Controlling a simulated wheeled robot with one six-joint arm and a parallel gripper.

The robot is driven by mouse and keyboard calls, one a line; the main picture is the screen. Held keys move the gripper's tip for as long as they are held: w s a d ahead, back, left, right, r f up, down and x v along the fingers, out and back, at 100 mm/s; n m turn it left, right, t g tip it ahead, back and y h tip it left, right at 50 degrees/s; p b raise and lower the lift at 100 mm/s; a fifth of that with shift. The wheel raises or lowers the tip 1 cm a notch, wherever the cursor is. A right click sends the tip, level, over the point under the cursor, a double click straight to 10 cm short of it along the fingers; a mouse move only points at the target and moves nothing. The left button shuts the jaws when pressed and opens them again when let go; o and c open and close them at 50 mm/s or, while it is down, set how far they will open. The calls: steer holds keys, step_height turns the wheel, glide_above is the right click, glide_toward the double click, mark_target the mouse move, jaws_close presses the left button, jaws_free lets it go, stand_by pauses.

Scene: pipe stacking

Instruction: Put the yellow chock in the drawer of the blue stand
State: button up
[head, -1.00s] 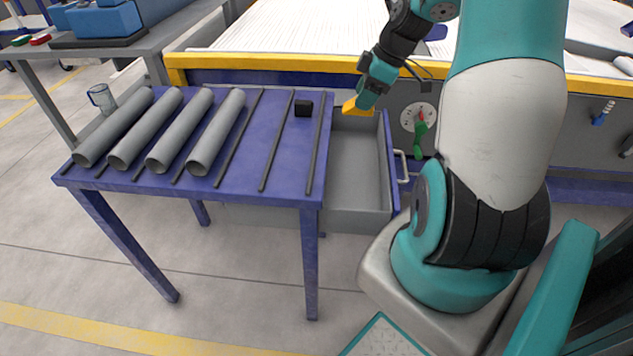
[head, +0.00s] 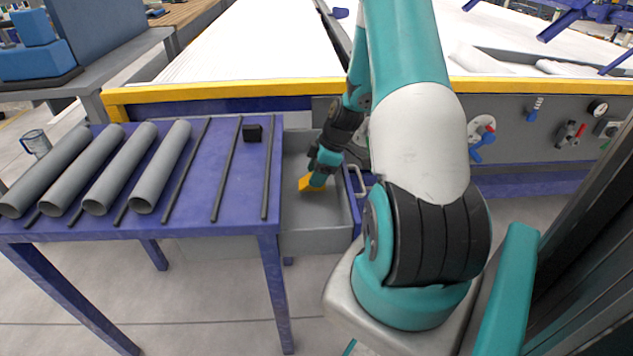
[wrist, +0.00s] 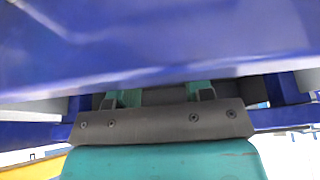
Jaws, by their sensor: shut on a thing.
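The blue stand (head: 196,178) has its grey drawer (head: 318,238) pulled out to the right. The yellow chock (head: 309,186) is inside the drawer's outline in the head view, at the end of my gripper (head: 316,183). My gripper is shut on the chock and reaches down into the drawer from behind. I cannot tell whether the chock touches the drawer floor. In the wrist view a blue surface fills the upper part and hides the chock and the fingertips.
Several grey pipes (head: 163,166) lie on the stand's top, with thin dark rails and a small black block (head: 252,133). A yellow-edged bench (head: 215,94) stands behind. The drawer's handle (head: 357,181) is at its right side.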

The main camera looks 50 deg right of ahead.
step_height(320, 180, down, 3)
steer(key=shift+r, duration=0.2)
steer(key=o, duration=1)
steer(key=shift+c, duration=0.2)
